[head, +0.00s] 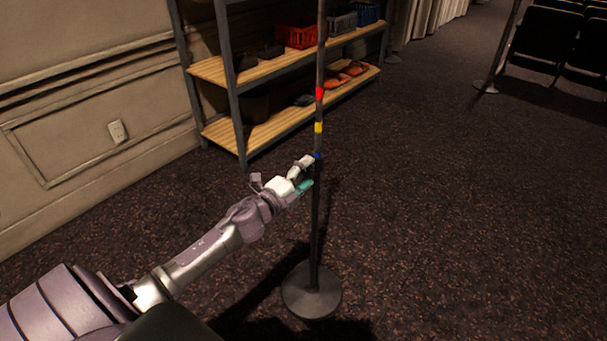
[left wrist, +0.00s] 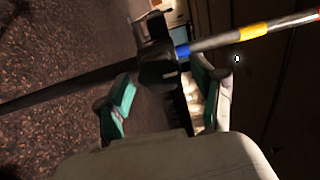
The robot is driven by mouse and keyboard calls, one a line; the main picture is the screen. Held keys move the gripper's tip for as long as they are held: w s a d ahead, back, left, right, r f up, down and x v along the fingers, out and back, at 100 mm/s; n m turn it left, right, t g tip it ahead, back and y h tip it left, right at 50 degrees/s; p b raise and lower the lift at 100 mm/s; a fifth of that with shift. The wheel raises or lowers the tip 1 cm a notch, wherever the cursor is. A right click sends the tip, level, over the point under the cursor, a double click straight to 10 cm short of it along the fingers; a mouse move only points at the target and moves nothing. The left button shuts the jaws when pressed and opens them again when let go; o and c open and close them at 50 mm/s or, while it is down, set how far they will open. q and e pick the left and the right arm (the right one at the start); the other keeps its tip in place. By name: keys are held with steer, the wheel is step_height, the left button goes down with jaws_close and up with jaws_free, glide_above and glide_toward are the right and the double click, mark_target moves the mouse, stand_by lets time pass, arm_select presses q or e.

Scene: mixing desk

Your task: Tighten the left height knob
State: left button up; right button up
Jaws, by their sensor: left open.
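A dark upright stand pole (head: 316,225) with red, yellow and blue bands rises from a round base (head: 312,291) in the head view. My left gripper (head: 309,173) is open beside the pole, just below the blue band. In the left wrist view, a dark collar with a knob (left wrist: 158,68) sits on the pole at the end of the blue band. The left gripper's teal-padded fingers (left wrist: 163,98) are apart, one on each side in front of the knob. I cannot tell whether they touch it. In the head view the knob is too small to make out. My right gripper is not in view.
A shelf unit with wooden boards (head: 275,128) stands behind the pole, holding a red crate (head: 296,37) and other items. Another pole with a round base (head: 485,87) and dark chairs (head: 545,40) are at the upper right. The carpet right of the pole is clear.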

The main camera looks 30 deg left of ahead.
arm_select(q)
steer(key=s+a, duration=0.1)
steer(key=s, duration=1.1)
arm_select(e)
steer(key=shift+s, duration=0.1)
